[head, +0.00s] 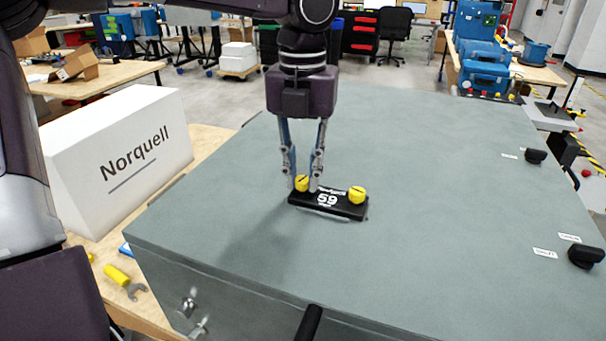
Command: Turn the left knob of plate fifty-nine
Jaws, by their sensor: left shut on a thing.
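Plate fifty-nine (328,204) is a black plate with a white "59", lying on the grey-green top of a large cabinet (420,170). A yellow left knob (301,183) and a yellow right knob (357,195) stand on its two ends. My left gripper (303,187) points straight down at the plate's left end. Its fingers are shut on the left knob, one on each side, and partly hide it. The right knob is untouched. My right gripper is not in view.
A yellow-handled tool (124,281) lies near the cabinet's front left corner. Black knobs (536,156) (586,256) sit on the cabinet's right side. The top around the plate is clear.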

